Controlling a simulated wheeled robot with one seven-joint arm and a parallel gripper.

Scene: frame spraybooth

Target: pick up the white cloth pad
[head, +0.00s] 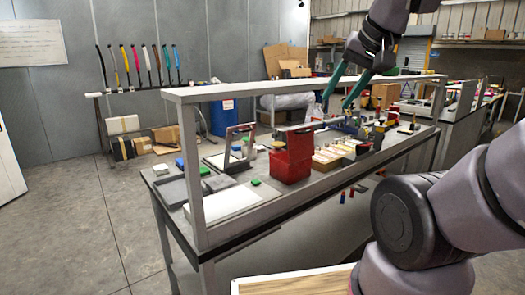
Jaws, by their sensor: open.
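My gripper (336,101) hangs above the far side of the workbench, near the shelf rail, with its two teal fingers apart and nothing between them. A small white pad-like piece (160,169) lies at the bench's far left corner. A larger flat white piece (222,204) lies near the front left, partly behind the frame post. I cannot tell from this view which one is the cloth pad. My gripper is well to the right of both and higher than them.
The workbench (270,234) has a grey overhead frame (300,86) along its front. A red box (291,158) stands mid-bench, with a grey tray (172,190) to its left. Several small tools and parts crowd the right side. The floor at left (60,230) is clear.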

